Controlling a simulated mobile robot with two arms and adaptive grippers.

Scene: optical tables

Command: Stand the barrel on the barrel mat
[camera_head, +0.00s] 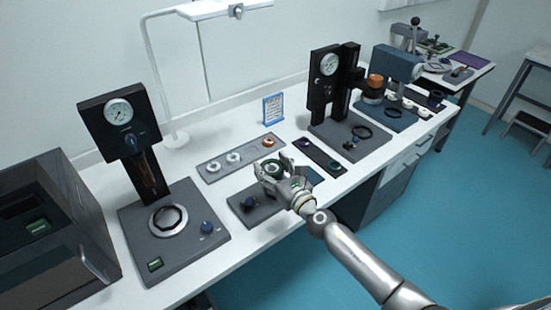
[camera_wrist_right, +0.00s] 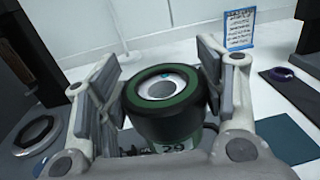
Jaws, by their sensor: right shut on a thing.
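The barrel (camera_wrist_right: 168,105) is a dark cylinder with a green band round its top rim, a pale ring inside and the number 29 on its side. My right gripper (camera_head: 272,173) is shut on it, one finger on each side, and holds it roughly upright over the grey fixture plate (camera_head: 240,205). The barrel also shows small in the head view (camera_head: 271,167). A plain dark teal mat (camera_head: 315,175), which may be the barrel mat, lies just right of the gripper; it also shows in the right wrist view (camera_wrist_right: 287,139). My left gripper is out of view.
A gauge press (camera_head: 125,130) stands left and another gauge stand (camera_head: 325,85) stands right. A grey tray (camera_head: 213,171) with rings lies behind the gripper. A dark strip (camera_head: 322,158) with small parts lies beyond the teal mat. A blue-framed sign (camera_head: 273,109) stands behind.

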